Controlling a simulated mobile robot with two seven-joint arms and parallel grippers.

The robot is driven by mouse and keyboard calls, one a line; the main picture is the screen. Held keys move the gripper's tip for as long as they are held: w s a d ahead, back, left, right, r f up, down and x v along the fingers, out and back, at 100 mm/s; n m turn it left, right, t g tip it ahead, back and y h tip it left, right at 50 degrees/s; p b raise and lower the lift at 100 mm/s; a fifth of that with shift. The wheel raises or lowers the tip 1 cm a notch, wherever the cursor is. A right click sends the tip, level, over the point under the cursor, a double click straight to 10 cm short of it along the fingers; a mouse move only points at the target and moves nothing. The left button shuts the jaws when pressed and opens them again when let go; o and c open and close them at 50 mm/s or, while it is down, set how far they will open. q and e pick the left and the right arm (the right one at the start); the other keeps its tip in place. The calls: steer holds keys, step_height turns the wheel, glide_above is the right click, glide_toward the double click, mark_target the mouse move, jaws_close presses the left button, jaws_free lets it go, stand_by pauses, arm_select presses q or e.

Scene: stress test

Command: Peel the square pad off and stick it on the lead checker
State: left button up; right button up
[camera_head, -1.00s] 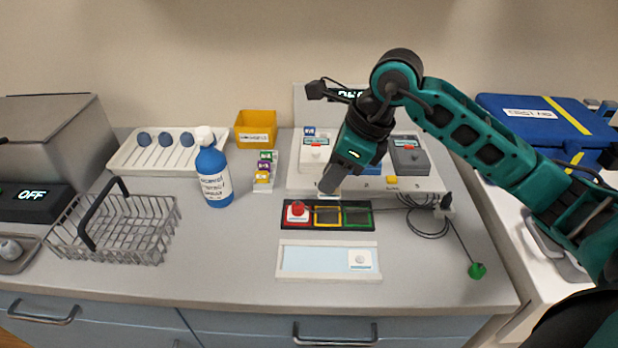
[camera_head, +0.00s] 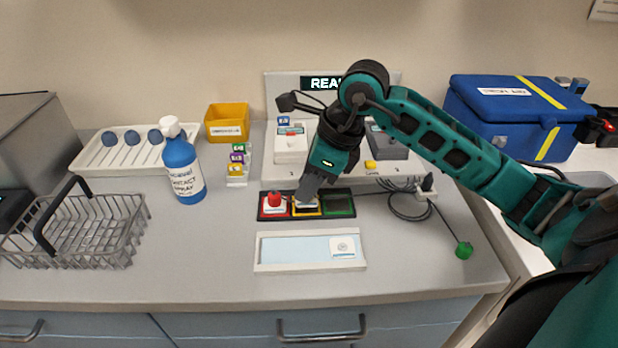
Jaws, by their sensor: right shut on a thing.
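The square pad (camera_head: 344,246) is white with a small round centre. It lies at the right end of a pale blue strip in a white tray (camera_head: 310,266) at the front of the bench. I cannot tell which item is the lead checker; behind stands a pale device (camera_head: 282,88) whose partly hidden display begins "REA". My right gripper (camera_head: 305,203) points down at the yellow square of a black three-square panel (camera_head: 260,206). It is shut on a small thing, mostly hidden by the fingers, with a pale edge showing. My left gripper is out of view.
A red knob on a white base (camera_head: 274,202) sits in the panel's red square; the green square (camera_head: 339,205) looks empty. A cable runs to a green clip (camera_head: 463,250). A blue-and-white bottle (camera_head: 183,170), wire basket (camera_head: 75,232) and yellow bin (camera_head: 228,122) stand left.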

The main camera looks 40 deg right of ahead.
stand_by(0.5)
steer(key=shift+f+b, duration=0.65)
stand_by(0.4)
steer(key=o, duration=0.5)
steer(key=shift+r, duration=0.15)
steer(key=shift+r+p, duration=1.4)
steer(key=shift+r, duration=0.5)
steer(key=shift+o, duration=0.4)
